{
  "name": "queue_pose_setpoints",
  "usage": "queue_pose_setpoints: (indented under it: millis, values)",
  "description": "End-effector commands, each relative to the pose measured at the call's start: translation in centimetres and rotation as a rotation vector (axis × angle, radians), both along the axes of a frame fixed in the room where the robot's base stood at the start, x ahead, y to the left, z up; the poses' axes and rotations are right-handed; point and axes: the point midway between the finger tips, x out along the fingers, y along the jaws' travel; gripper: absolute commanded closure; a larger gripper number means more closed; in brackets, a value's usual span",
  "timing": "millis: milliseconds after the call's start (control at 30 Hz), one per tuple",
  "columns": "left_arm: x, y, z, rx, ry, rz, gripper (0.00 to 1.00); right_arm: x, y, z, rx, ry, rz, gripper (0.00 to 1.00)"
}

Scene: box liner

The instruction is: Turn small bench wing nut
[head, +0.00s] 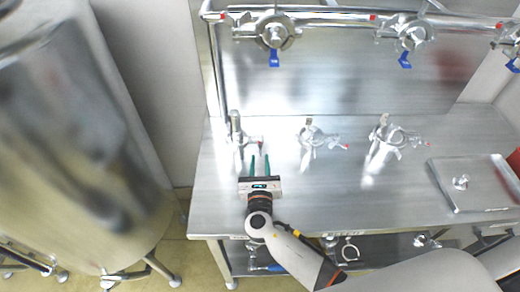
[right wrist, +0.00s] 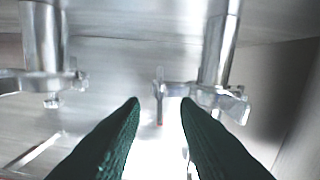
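The small bench clamp (head: 236,130) is on an upright metal fitting at the left of the bench. In the right wrist view this clamp (right wrist: 222,97) shows at the right. Its small wing nut and thin bolt (right wrist: 160,90), with a red tip, stick out from it and appear in the gap ahead of my fingertips. My right gripper (head: 260,158) is open, with two green fingers pointing toward the clamp from the front of the bench. It looks empty, and I cannot tell whether a finger touches the nut. My left gripper is not in view.
Two more clamps (head: 312,135) (head: 391,136) stand to the right on the bench (head: 330,203). A pipe with blue-handled valves (head: 274,58) runs above. A metal tray (head: 472,185) lies at the right. A large steel tank (head: 75,130) stands at the left. The front middle bench is clear.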

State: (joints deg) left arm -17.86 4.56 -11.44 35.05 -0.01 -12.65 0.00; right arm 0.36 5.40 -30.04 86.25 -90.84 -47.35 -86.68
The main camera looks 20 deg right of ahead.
Motion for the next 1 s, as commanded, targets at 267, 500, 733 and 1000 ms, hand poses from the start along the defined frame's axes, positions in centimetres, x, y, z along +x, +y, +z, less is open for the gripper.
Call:
queue_pose_setpoints:
  millis: [267,500,733,1000]
  values:
    - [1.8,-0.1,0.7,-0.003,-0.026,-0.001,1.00,3.5,-1.1,0.1,0.001,-0.001,-0.001,0.72]
    - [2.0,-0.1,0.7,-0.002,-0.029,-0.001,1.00,4.0,-1.3,0.0,0.001,0.001,0.000,0.72]
    - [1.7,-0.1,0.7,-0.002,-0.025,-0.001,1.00,3.9,-1.2,0.0,0.001,0.000,0.000,0.88]
    - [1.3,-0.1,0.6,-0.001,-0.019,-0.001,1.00,3.9,-1.2,0.0,0.003,-0.001,0.000,1.00]
